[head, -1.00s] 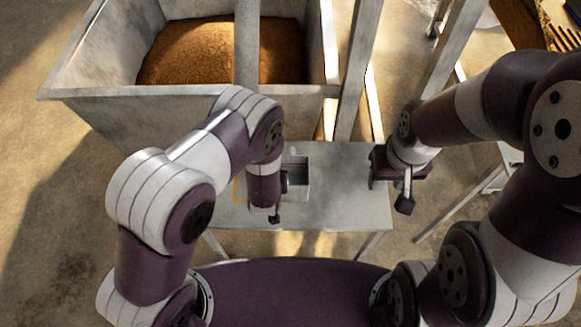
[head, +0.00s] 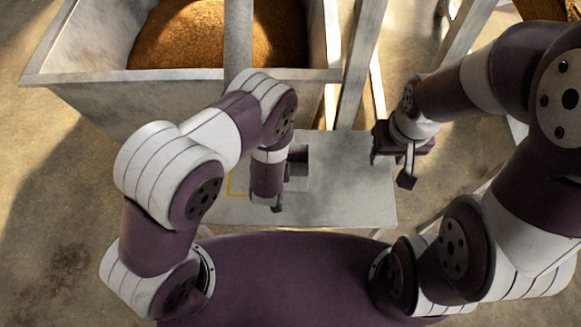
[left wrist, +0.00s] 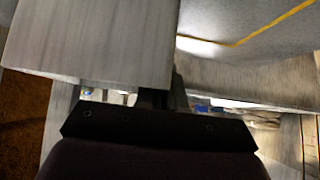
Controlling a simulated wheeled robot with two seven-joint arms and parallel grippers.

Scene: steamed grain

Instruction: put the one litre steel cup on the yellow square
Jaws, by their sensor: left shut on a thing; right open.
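The steel cup (head: 299,162) is a grey, square-sided metal vessel over the small metal table, partly hidden by my left wrist in the head view. My left gripper (head: 284,172) is shut on it, its fingers mostly hidden by my wrist. In the left wrist view the cup's grey wall (left wrist: 90,40) fills the upper left. The yellow square (head: 231,186) shows as a thin outline on the table, left of the cup and partly covered by my arm. Its line also shows in the left wrist view (left wrist: 272,25). I cannot tell the cup's height above the table. My right gripper (head: 377,145) is open and empty near the table's right edge.
The small grey table (head: 350,208) has bare room at its front right. A large metal hopper (head: 170,76) with brown grain (head: 205,38) stands behind it. A steel post (head: 350,85) rises behind the table's right part.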

